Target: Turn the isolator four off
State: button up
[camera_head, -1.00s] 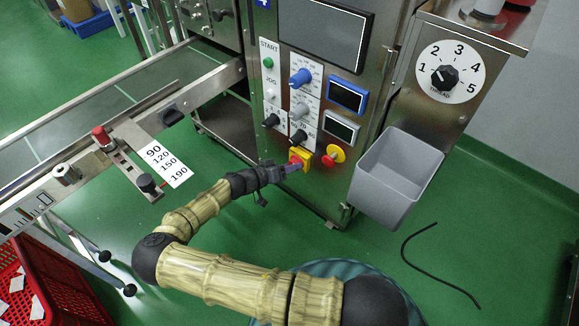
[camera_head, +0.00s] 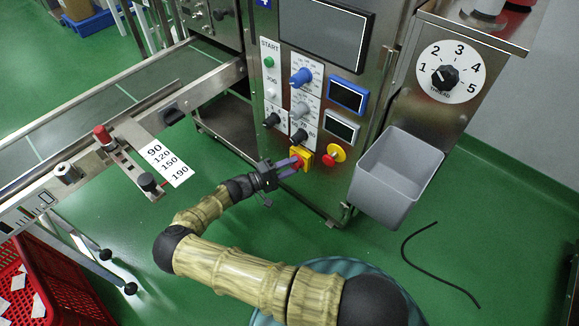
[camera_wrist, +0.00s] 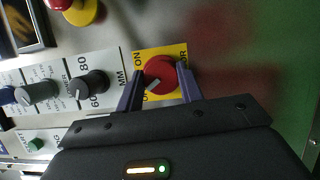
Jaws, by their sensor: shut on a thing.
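The isolator is a red rotary knob on a yellow square plate, low on the steel machine front; it shows in the head view (camera_head: 306,153) and in the wrist view (camera_wrist: 160,73). The plate carries the word ON and other lettering partly hidden by the fingers. My gripper (camera_head: 295,163) reaches it from the lower left. In the wrist view my gripper's two purple fingers (camera_wrist: 160,88) stand on either side of the red knob and are shut on it. The knob's white mark points obliquely, between the plate's sides.
A red button on a yellow base (camera_head: 336,153) sits right beside the isolator. Black knobs (camera_head: 299,136) are just above it. A grey bin (camera_head: 396,177) hangs at the right. A conveyor (camera_head: 110,95) runs along the left. A black cable (camera_head: 430,262) lies on the green floor.

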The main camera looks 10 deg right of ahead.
jog(key=shift+a+f+n+t+h, duration=0.15)
jog(key=shift+n+t+h, duration=0.2)
jog(key=shift+n, duration=0.75)
jog(key=o, duration=1)
jog(key=b+v, duration=0.7)
jog(key=v, duration=1)
